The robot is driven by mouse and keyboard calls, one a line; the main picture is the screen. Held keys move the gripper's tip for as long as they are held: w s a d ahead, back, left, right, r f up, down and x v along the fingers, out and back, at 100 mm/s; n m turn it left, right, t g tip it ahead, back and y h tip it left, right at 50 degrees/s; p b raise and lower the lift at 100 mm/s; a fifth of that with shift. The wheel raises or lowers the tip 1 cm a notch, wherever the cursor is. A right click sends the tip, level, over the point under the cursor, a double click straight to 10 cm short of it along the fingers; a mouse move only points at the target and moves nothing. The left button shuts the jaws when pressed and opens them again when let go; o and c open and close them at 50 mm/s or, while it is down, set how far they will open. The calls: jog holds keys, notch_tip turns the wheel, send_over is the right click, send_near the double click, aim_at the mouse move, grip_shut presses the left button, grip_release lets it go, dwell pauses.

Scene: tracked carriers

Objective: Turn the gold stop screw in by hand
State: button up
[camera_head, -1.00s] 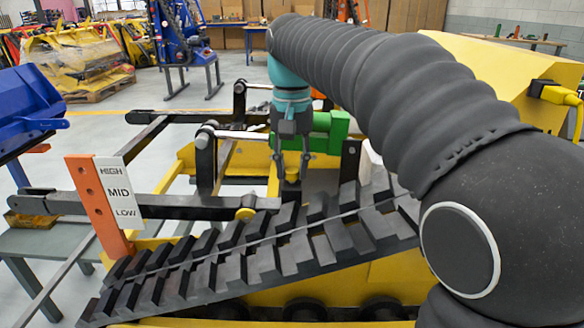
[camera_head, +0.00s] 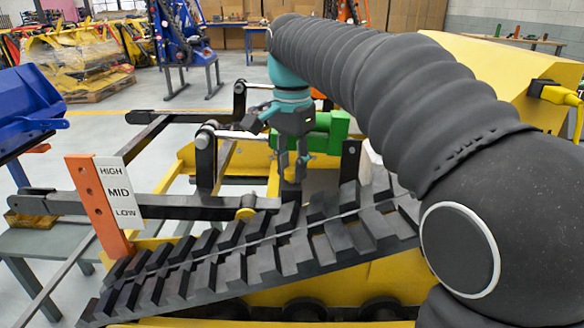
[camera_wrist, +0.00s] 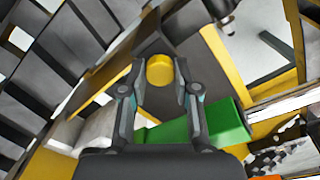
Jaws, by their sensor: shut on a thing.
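The gold stop screw (camera_wrist: 160,71) shows in the wrist view as a round gold head seen from above. It sits between the two fingertips of my gripper (camera_wrist: 160,78), which are closed on its sides. In the head view my gripper (camera_head: 292,176) points down behind the black track, beside the green block (camera_head: 325,138). The screw is hidden there by the fingers and the track. The green block also shows in the wrist view (camera_wrist: 225,125), to the right of and below the screw.
The black rubber track (camera_head: 250,250) lies in front of the gripper. An orange post (camera_head: 98,205) with a HIGH, MID, LOW plate (camera_head: 120,190) stands at the left. Black linkage bars (camera_head: 180,205) and a yellow frame (camera_head: 182,165) surround the gripper closely.

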jog(key=m, duration=0.3)
jog(key=shift+r+m, duration=0.1)
jog(key=shift+m, duration=0.2)
jog(key=o, duration=0.9)
jog(key=shift+o, duration=0.2)
